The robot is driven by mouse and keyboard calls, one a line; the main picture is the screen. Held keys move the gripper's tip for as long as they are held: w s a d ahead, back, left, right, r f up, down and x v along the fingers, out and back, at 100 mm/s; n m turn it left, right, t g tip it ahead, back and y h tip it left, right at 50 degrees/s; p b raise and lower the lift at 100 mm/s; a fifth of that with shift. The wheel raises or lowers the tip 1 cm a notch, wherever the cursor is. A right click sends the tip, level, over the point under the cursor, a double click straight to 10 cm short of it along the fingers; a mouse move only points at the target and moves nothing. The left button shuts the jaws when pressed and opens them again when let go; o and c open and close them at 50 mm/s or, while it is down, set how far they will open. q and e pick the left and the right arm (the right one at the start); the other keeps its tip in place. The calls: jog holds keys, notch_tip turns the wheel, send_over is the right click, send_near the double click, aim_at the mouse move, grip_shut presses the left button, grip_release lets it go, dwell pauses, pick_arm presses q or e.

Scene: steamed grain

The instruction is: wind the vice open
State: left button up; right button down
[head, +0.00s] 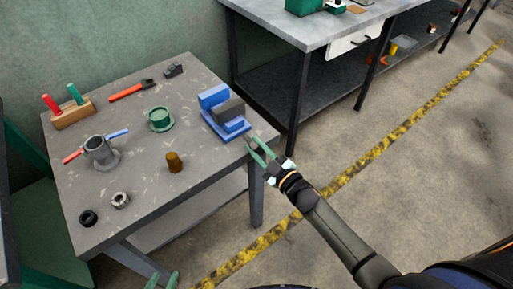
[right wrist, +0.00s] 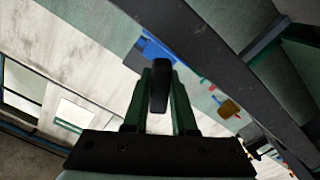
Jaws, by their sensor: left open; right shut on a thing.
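The blue vice (head: 208,99) with a dark grey block at its jaws stands at the right edge of the grey table. My right gripper (head: 256,151) is at the vice's near side, just past the table edge. In the right wrist view its green fingers are shut on a dark bar, the vice handle (right wrist: 160,82). Part of the blue vice (right wrist: 153,50) shows behind the fingers. In the head view the fingers hide most of the handle. My left gripper (head: 162,281) is open and empty at the bottom edge, mostly out of frame and away from the vice.
The table (head: 143,196) also bears a green round part (head: 160,120), a brown cylinder (head: 174,162), a grey flanged part (head: 101,154), rings, a red-handled tool (head: 130,90) and a wooden holder (head: 72,113). A workbench (head: 310,27) stands behind. Floor to the right is clear.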

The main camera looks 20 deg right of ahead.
jog(key=n+b, duration=0.1)
jog(key=n, duration=0.4)
jog(key=shift+f+n, duration=0.1)
jog(key=shift+n, duration=0.2)
jog(key=n+b, duration=0.2)
jog(key=n, duration=0.3)
jog(key=shift+n, duration=0.4)
jog(key=c, duration=0.7)
grip_release()
jog(key=shift+s, duration=0.15)
jog(key=b+v, duration=0.1)
jog(key=v, duration=1.1)
jog(key=shift+s+d, duration=0.1)
